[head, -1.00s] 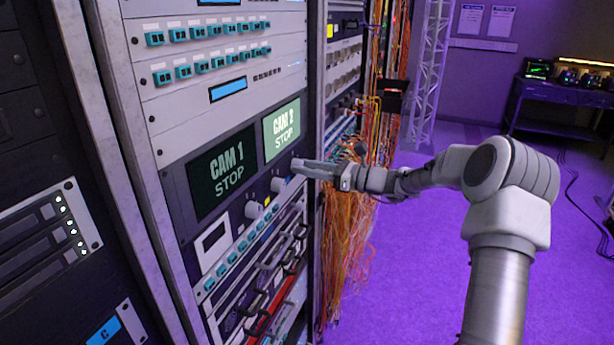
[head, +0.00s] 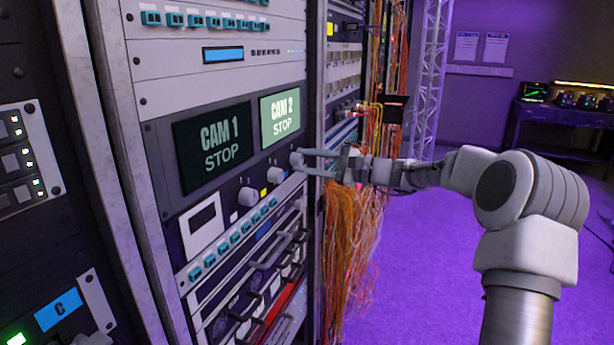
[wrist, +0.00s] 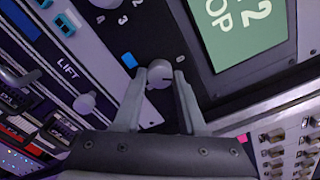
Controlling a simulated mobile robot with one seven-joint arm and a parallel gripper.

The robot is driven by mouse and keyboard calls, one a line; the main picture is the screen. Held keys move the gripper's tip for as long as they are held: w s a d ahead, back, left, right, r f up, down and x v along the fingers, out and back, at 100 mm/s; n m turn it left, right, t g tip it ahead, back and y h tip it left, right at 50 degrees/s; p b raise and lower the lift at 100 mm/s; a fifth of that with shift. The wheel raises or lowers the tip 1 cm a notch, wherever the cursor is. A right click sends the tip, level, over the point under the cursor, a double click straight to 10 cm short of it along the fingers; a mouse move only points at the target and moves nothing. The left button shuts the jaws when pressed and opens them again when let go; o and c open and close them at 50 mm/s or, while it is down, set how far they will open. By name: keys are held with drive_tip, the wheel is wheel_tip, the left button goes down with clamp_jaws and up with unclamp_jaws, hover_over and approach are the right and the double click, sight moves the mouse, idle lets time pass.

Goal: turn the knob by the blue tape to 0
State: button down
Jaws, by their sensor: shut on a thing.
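The blue tape (wrist: 129,60) is a small square on the dark panel in the wrist view. A round pale grey knob (wrist: 159,72) sits just to its right. My gripper (wrist: 160,76) is shut on this knob, one finger on each side. In the head view my gripper (head: 298,162) is at the panel's right end, below the lit CAM 2 screen (head: 280,115). Small marks stand around the knob, but the fingers and the small size leave its setting unreadable.
Orange cables (head: 345,230) hang to the right. Purple floor (head: 415,280) is open there.

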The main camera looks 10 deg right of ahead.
drive_tip(key=n+b, duration=0.4)
drive_tip(key=b, duration=0.1)
drive_tip(key=shift+f, duration=0.3)
drive_tip(key=n+b, duration=0.3)
drive_tip(key=shift+r, duration=0.3)
drive_tip(key=shift+c, duration=2.4)
unclamp_jaws()
drive_tip(key=p+v, duration=0.2)
drive_tip(key=v, duration=1.5)
drive_tip(key=shift+d, duration=0.2)
drive_tip(key=shift+s, duration=0.15)
